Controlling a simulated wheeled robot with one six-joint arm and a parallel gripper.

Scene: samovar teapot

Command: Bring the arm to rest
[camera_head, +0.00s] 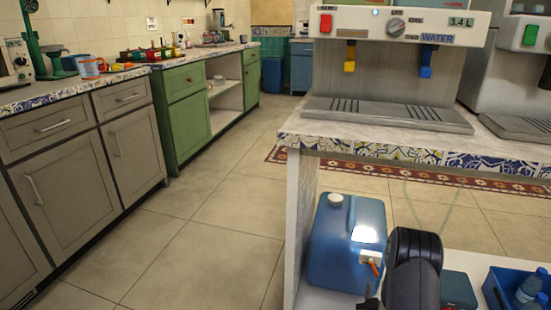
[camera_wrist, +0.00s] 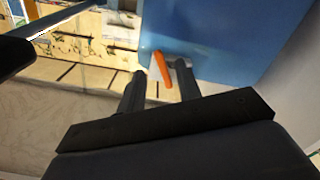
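My arm (camera_head: 412,265) reaches down at the bottom right of the head view, in front of the blue water canister (camera_head: 345,245) on the low shelf. In the wrist view, my gripper (camera_wrist: 160,70) has its two dark fingers apart, with a visible gap between them. The canister's orange tap lever (camera_wrist: 162,69) shows in that gap, close to the right fingertip. I cannot tell whether it touches. The lever also shows in the head view (camera_head: 375,268), on a white tap fitting. The blue canister wall (camera_wrist: 215,35) fills the upper right of the wrist view.
Above the canister stands a tiled counter (camera_head: 290,140) with a water dispenser (camera_head: 390,75). A blue crate (camera_head: 497,292) with bottles is at the lower right. Grey cabinets (camera_head: 75,185) and a green cabinet (camera_head: 185,115) line the left. The tiled floor (camera_head: 200,240) between is clear.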

